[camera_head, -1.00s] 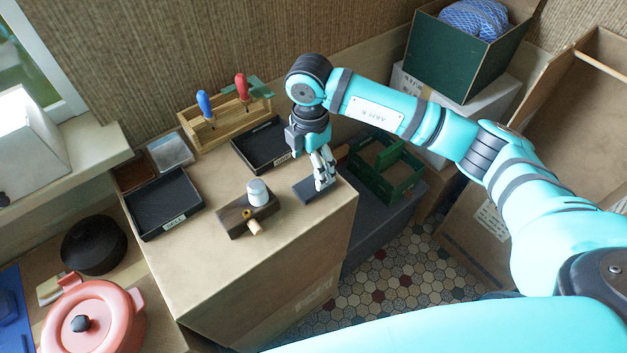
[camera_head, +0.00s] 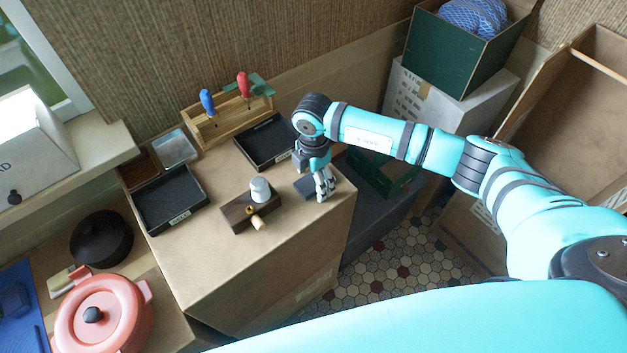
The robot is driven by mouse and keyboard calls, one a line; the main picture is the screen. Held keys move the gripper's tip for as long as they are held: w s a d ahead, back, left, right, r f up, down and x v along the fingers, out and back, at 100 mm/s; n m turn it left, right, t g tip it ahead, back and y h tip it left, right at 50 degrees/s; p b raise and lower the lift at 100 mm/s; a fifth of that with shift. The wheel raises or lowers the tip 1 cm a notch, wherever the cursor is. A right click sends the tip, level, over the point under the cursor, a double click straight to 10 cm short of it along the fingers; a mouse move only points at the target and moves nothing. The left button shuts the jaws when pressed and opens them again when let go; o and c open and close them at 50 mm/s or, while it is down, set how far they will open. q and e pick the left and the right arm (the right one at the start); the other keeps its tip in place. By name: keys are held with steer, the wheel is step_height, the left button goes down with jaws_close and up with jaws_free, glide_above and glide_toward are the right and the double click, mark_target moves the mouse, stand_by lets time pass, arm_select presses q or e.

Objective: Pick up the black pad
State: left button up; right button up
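The black pad (camera_head: 305,188) is a small, dark, flat rectangle on top of the cardboard-brown cabinet (camera_head: 207,267), near its right edge. My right gripper (camera_head: 325,194) points down at the pad's right end and covers that part of it. The fingers look close together. I cannot tell whether they touch or grip the pad. My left gripper is not in view.
A wooden block with a white knob (camera_head: 260,189) stands left of the pad. Two black trays (camera_head: 170,202) (camera_head: 264,142) and a wooden tool rack (camera_head: 230,122) are farther back. A green crate (camera_head: 380,180) sits right of the cabinet, below its top.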

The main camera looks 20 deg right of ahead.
steer(key=c, duration=0.9)
steer(key=shift+o, duration=0.2)
steer(key=shift+r, duration=0.1)
